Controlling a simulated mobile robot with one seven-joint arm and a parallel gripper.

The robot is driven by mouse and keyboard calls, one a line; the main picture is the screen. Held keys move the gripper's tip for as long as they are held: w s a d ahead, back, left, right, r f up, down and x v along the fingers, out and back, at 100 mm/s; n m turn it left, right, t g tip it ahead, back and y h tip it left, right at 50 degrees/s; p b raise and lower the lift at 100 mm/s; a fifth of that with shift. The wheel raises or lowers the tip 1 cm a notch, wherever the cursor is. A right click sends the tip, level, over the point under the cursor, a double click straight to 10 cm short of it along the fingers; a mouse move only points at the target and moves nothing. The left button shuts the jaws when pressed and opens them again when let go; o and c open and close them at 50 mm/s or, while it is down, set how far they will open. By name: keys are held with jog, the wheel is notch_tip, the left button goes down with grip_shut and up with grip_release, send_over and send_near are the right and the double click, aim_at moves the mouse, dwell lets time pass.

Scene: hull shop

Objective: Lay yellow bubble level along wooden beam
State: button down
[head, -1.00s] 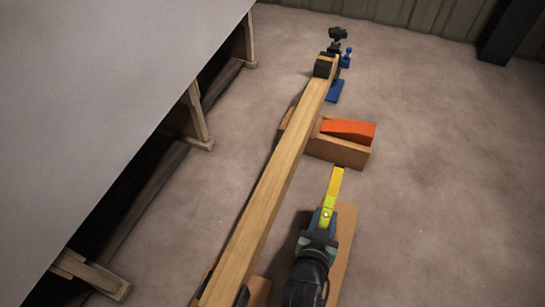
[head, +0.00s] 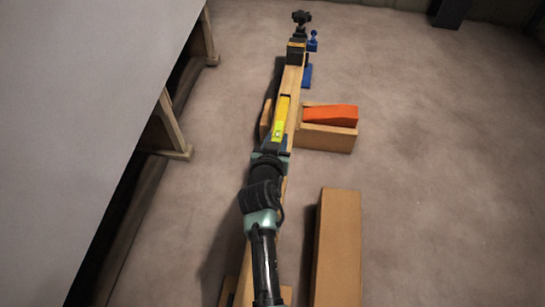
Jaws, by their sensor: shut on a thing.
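The yellow bubble level (head: 281,117) shows in the head view, lined up lengthwise with the wooden beam (head: 292,78). It appears over the beam's top, but I cannot tell whether it touches the wood. My gripper (head: 273,147) is shut on the near end of the level. My arm hides much of the near part of the beam and the near end of the level.
Another wooden block (head: 338,250) lies at the lower right. A black and blue device (head: 301,40) stands at the beam's far end. A large grey surface (head: 75,110) fills the left.

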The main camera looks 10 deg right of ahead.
jog(key=shift+w+f+b, duration=0.1)
jog(key=shift+f+b, duration=1.55)
jog(key=shift+f, duration=1.2)
jog(key=shift+f, duration=0.1)
jog(key=c, duration=0.6)
grip_release()
jog(key=shift+o, duration=0.2)
